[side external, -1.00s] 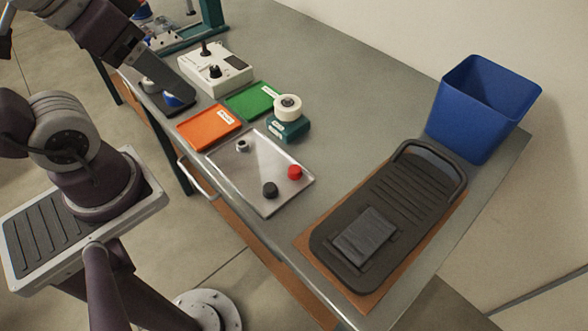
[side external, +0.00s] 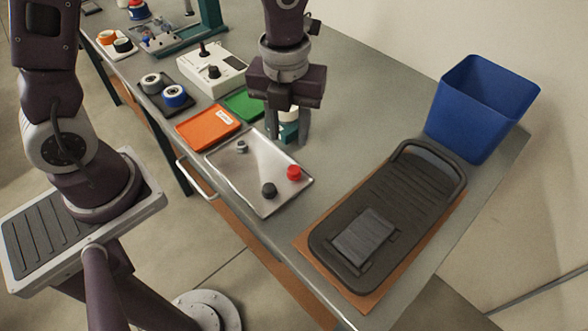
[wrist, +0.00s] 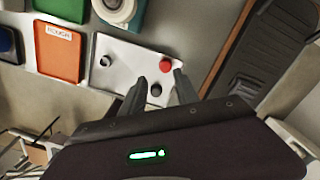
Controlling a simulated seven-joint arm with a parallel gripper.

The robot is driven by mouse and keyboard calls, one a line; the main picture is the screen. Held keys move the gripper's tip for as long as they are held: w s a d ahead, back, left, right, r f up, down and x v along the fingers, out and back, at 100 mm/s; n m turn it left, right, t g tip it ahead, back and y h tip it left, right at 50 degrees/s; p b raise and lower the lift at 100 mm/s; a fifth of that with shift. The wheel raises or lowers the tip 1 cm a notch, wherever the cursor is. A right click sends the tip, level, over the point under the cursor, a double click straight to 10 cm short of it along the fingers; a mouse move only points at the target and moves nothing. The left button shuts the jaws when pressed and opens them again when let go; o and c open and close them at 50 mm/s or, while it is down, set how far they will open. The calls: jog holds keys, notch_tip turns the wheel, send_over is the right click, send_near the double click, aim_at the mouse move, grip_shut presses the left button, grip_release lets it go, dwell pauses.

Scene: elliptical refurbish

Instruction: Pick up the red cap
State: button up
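The red cap (side external: 294,173) sits on the silver tray (side external: 262,199), near its right corner. It also shows in the wrist view (wrist: 165,66), just beyond my fingertips. A black cap (side external: 269,190) and a grey cap (side external: 242,147) are on the same tray. My gripper (side external: 288,138) is open and empty, pointing down above the tray's far edge. In the wrist view its two fingers (wrist: 161,78) are spread apart, with the black cap (wrist: 155,90) seen between them. My gripper is above the red cap and not touching it.
A teal tape dispenser with a white roll (wrist: 117,8) stands close behind the tray. Orange (side external: 208,127) and green (side external: 243,104) trays lie to the left.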

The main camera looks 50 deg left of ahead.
aim_at(293, 170)
jog(key=f+m, duration=0.1)
jog(key=d+f+m, duration=0.1)
jog(key=shift+w+f, duration=0.15)
jog(key=shift+f, duration=0.15)
jog(key=f, duration=0.5)
jog(key=shift+s+d+f, duration=0.25)
jog(key=shift+s+f, duration=0.05)
jog(key=shift+s, duration=0.05)
jog(key=shift+f, duration=0.4)
grip_shut()
